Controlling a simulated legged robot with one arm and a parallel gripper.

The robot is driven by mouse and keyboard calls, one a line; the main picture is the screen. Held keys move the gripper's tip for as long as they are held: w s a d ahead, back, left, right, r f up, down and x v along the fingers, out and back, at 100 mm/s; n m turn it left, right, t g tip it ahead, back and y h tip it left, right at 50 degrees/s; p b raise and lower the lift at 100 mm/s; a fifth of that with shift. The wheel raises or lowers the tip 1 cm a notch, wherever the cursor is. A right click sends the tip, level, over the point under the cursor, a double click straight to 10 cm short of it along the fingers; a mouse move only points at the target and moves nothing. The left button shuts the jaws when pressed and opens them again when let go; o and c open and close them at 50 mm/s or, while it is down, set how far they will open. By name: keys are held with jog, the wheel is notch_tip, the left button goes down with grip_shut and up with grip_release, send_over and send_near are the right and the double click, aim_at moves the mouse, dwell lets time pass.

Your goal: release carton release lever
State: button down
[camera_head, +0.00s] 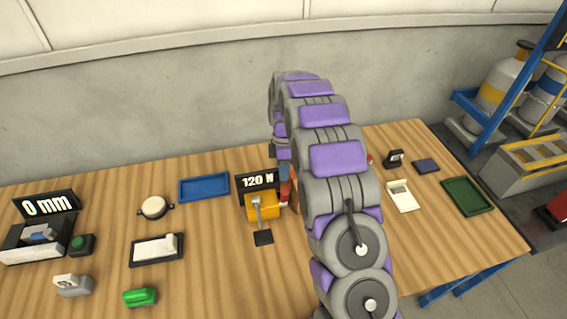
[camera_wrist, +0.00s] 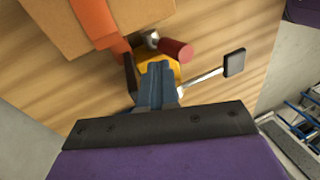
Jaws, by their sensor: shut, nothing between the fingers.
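The carton (camera_wrist: 100,20) is in the upper left of the wrist view, with an orange strap (camera_wrist: 92,18) across it. Beside it is a yellow device (camera_wrist: 162,70) with a red cylindrical grip (camera_wrist: 175,49) and a metal lever (camera_wrist: 204,79) ending in a black pad (camera_wrist: 234,62). I cannot tell which one is the release lever. My gripper (camera_wrist: 157,72) is shut and empty, its blue fingers in front of the yellow device; contact is unclear.
A "120 N" sign (camera_head: 258,180) stands behind the yellow device. On the wooden table (camera_head: 205,255) are a blue tray (camera_head: 204,198), a green tray (camera_head: 490,208), a white block on a black base (camera_head: 157,249) and a "0 mm" gauge (camera_head: 48,204).

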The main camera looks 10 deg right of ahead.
aim_at(284, 198)
jog(key=x, duration=0.3)
jog(key=shift+f, duration=0.2)
jog(key=shift+s+r+t, duration=0.15)
jog(key=shift+s+t, duration=0.05)
jog(key=shift+t, duration=0.2)
